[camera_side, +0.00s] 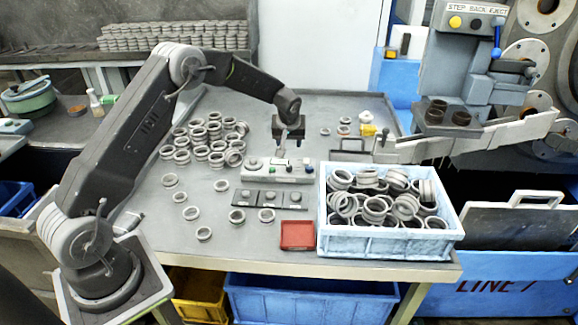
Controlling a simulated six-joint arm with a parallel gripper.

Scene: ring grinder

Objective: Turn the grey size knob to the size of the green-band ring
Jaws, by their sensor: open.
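My gripper (289,144) points down above the far side of a light grey control box (279,178) on the table. Its fingers are apart, with no ring visible between them. The box top carries small controls, including a grey round knob (253,164) at its left end, dark and green parts near the middle and a blue one at right. The knob's pointer and size marks are too small to read. Small rings (345,129) stand behind and right of the gripper. I cannot tell for sure which ring has a green band.
Loose grey rings (212,142) cover the table's left. Dark pads (268,199) with round pieces lie before the box, near a red tray (298,235). A light blue crate (390,240) full of rings stands at right. A yellow item (368,130) and the grinder (470,100) are beyond.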

